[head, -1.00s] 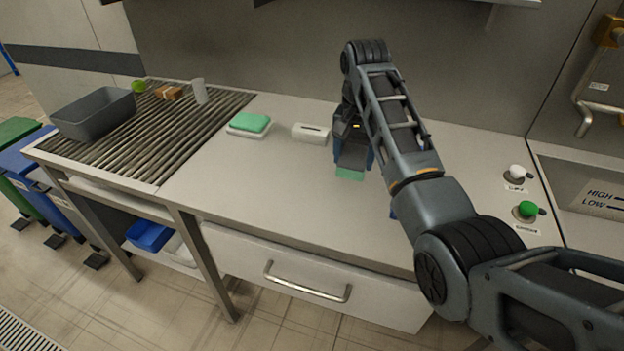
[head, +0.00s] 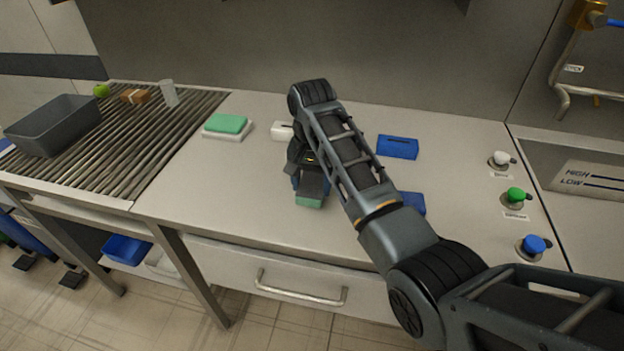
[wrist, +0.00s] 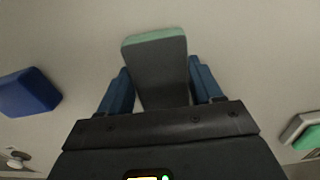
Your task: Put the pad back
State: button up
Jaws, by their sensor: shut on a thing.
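My gripper (head: 311,185) is shut on a pad with a grey body and a green face (head: 309,203), over the middle of the counter. In the wrist view the held pad (wrist: 160,75) sits between the two blue fingers, its green edge at the far end. I cannot tell its height above the counter. Another green pad (head: 225,123) lies on a white tray (head: 228,136) to the left, near the rollers. A corner of a pale-rimmed tray with green (wrist: 305,137) shows at the wrist view's right edge.
A white slotted block (head: 281,131) stands behind my gripper, partly hidden. A blue slotted block (head: 398,147) stands back right; another blue block (head: 413,202) is partly behind my arm. A grey crate (head: 52,125) sits on the rollers at left. The counter's front left is clear.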

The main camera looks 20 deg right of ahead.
aim_at(312, 184)
jog(key=shift+f, duration=0.15)
jog(key=o, duration=1)
jog(key=shift+d, duration=0.1)
notch_tip(312, 184, up, 5)
jog(key=shift+r+b, duration=0.1)
jog(key=shift+b, duration=0.35)
jog(key=shift+w+r+p, duration=0.2)
jog(key=shift+r+p, duration=0.1)
jog(key=shift+r, duration=0.55)
jog(key=shift+s+r, duration=0.2)
jog(key=shift+r, duration=0.2)
jog(key=shift+w+r, duration=0.1)
jog(key=shift+r, duration=2.2)
